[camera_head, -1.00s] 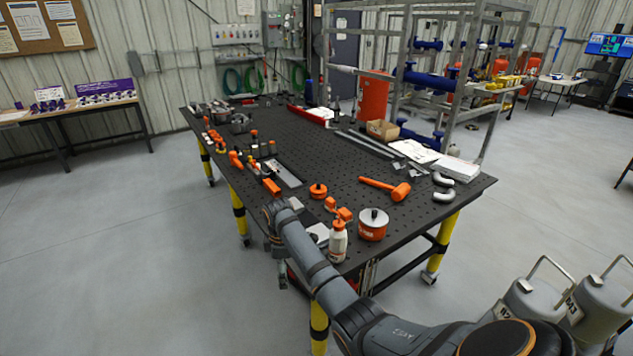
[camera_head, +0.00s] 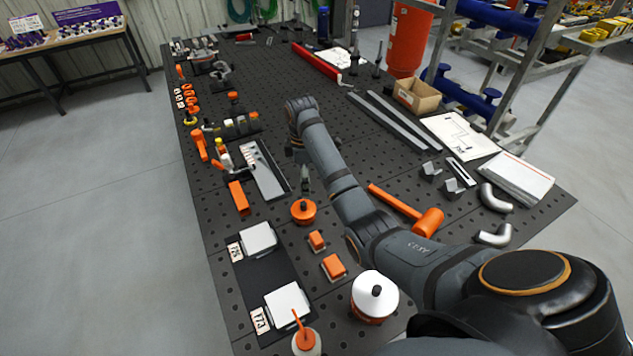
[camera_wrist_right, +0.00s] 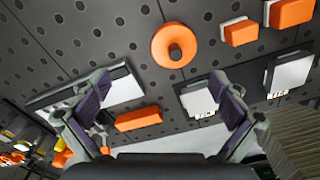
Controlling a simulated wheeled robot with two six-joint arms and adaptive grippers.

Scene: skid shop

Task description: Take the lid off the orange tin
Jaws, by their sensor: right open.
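My right gripper (camera_head: 305,181) hangs just behind this smaller piece, partly hidden by my arm. In the right wrist view its fingers (camera_wrist_right: 160,90) are spread wide with nothing between them. My left gripper is not in view.
Long metal bars (camera_head: 385,124) lie at the right.

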